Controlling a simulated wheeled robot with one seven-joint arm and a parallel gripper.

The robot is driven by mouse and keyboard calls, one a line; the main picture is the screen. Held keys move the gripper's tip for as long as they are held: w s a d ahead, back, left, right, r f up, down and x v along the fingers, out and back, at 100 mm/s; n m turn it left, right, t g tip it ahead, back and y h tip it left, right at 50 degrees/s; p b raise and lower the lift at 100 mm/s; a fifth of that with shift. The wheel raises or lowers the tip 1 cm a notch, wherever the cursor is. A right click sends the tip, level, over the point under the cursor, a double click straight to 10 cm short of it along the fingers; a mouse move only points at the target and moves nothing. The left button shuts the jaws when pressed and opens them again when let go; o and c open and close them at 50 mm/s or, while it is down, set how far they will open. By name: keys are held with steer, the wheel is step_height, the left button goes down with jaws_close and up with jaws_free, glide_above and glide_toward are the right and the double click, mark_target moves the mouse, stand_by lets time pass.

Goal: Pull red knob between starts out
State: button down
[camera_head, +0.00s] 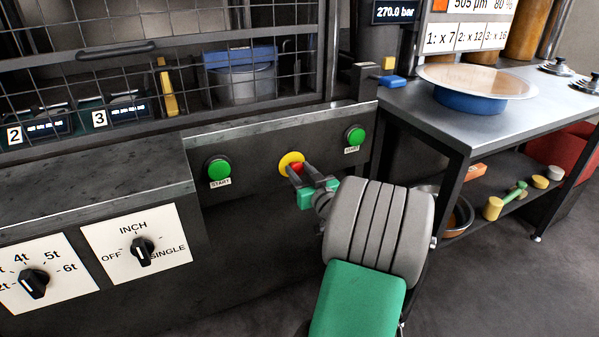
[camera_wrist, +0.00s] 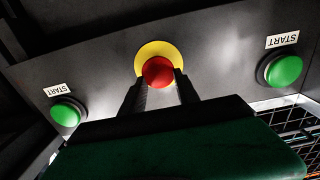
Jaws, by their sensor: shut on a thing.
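The red knob (camera_head: 297,168) sits on a round yellow plate (camera_head: 289,160) on the dark front panel, between two green START buttons. In the wrist view the red knob (camera_wrist: 158,72) stands in front of the yellow plate (camera_wrist: 150,52). The left START button (camera_head: 219,169) and the right START button (camera_head: 356,135) each have a white label. My gripper (camera_head: 295,173) reaches in from the lower right. Its two dark fingers are shut on the red knob, one on each side. The fingers partly hide the knob in the head view.
A panel with black dials (camera_head: 142,250) is at lower left. A wire mesh guard (camera_head: 120,60) is above the panel. A metal table (camera_head: 460,125) with a wide pan (camera_head: 476,85) stands at right. Open floor lies in front.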

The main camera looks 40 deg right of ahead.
steer(key=shift+s+a+f+b, duration=0.1)
steer(key=shift+s+a+b, duration=0.1)
steer(key=shift+s+b, duration=0.4)
steer(key=c, duration=0.9)
jaws_free()
steer(key=shift+s, duration=0.1)
steer(key=v, duration=0.7)
steer(key=shift+s+a+p, duration=0.2)
steer(key=shift+s+p, duration=0.1)
steer(key=shift+s, duration=0.05)
steer(key=shift+s, duration=0.15)
